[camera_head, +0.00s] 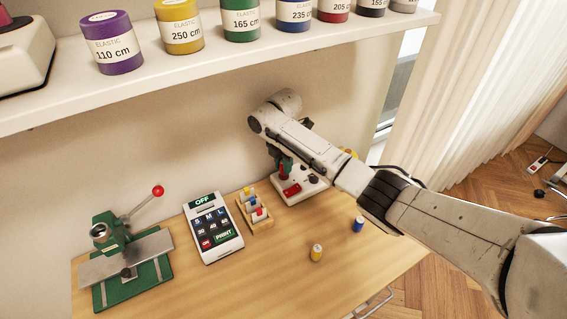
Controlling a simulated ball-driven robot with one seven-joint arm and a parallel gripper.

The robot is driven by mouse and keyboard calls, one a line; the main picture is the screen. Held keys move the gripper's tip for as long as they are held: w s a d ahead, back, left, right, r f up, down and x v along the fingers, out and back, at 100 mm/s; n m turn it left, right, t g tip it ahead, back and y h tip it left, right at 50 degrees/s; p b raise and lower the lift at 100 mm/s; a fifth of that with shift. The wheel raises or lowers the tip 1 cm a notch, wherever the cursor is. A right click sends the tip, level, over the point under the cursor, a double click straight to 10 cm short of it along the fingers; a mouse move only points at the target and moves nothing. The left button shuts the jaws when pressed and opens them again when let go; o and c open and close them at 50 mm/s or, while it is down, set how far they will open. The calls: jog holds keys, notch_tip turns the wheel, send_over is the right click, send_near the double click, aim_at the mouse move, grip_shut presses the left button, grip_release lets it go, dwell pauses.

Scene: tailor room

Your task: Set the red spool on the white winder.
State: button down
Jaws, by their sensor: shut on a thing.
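The white winder (312,190) stands at the back right of the wooden table, with a red switch on its front. My arm reaches over it and hides part of its top. My gripper (283,166) points down at the winder's left side, in front of the wall. I cannot tell whether the spool touches the winder.
A wooden rack (264,230) with small spools, a white keypad device (214,229) and a green press (128,262) stand to the left. A shelf (215,65) with elastic rolls hangs above.

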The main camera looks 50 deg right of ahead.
jog(key=shift+f+b, duration=0.45)
jog(key=shift+f, duration=0.2)
jog(key=c, duration=1.2)
grip_release()
notch_tip(320, 180, up, 8)
jog(key=p, duration=0.7)
jog(key=shift+r, duration=1.6)
